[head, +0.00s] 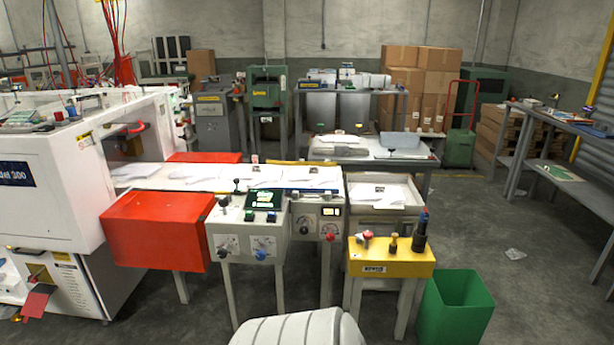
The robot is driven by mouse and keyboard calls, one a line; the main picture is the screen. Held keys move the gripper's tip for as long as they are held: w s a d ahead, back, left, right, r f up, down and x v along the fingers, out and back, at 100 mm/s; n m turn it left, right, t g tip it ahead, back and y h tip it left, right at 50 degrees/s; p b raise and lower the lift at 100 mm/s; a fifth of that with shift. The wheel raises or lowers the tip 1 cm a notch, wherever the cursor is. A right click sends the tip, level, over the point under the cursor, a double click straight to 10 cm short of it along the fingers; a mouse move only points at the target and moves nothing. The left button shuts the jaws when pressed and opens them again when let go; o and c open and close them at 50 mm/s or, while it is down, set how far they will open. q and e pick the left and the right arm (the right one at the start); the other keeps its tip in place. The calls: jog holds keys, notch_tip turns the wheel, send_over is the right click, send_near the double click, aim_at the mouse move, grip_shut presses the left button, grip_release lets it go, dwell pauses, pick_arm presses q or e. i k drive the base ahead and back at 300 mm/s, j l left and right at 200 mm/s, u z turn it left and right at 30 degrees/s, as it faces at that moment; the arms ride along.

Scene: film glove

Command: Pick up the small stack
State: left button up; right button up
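Several low stacks of white sheets lie on the long machine bed in the head view: one at the left (133,172), one in the middle (200,172) and others farther right (262,176). Another pile of white sheets (376,196) lies in a grey tray (410,207) at the right end of the bed. I cannot tell which of these is the small stack. Neither of my grippers is in view.
A control panel (262,230), a red box (155,230) and a yellow button box (390,258) stand in front of the bed. A green bin (456,308) is at lower right. Open floor (530,275) lies right of it. A grey table (372,153) stands behind.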

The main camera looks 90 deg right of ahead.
aim_at(316, 178)
jog(key=z, duration=2.85)
jog(key=i+l, duration=0.15)
jog(key=i, duration=0.2)
jog(key=i+l, duration=0.2)
jog(key=i, duration=0.2)
jog(key=z, duration=0.05)
